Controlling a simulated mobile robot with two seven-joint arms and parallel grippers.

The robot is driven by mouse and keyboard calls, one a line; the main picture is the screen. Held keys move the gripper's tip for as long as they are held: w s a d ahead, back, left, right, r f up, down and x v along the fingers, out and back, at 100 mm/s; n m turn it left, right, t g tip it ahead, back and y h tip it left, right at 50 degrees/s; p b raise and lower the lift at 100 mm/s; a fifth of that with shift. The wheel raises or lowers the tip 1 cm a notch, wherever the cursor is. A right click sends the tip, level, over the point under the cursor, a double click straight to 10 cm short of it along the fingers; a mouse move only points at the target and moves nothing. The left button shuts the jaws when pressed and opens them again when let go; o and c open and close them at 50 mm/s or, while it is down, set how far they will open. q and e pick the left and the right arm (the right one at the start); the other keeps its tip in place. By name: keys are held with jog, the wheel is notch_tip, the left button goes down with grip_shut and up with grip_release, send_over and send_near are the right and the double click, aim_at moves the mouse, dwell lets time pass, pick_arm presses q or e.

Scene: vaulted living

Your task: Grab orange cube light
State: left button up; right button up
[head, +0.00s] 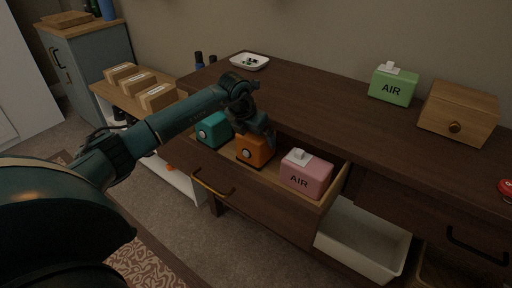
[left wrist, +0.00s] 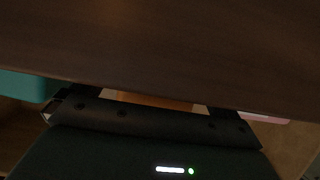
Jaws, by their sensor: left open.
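The orange cube light (head: 253,151) sits in the open drawer (head: 224,180), between a teal cube (head: 213,130) and a pink box marked AIR (head: 306,175). Its front has a round pale spot. My left gripper (head: 264,130) is open at the cube's top right, partly covering it; I cannot tell whether they touch. In the left wrist view a strip of orange (left wrist: 152,102) shows between the fingers (left wrist: 155,98), under the dark cabinet top edge. The rest of the cube is hidden there. My right gripper is not in view.
The dark cabinet top (head: 310,100) overhangs the drawer's back. On it stand a white dish (head: 249,62), a green AIR box (head: 394,86) and a wooden box (head: 458,112). A white bin (head: 362,238) is below right. Cardboard boxes (head: 138,84) lie on a low shelf at left.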

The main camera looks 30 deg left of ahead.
pick_arm(q)
jog(key=shift+w+f, duration=0.15)
jog(key=shift+f, duration=0.25)
jog(key=c, duration=1)
jog(key=shift+o, duration=0.2)
jog(key=shift+r, duration=0.2)
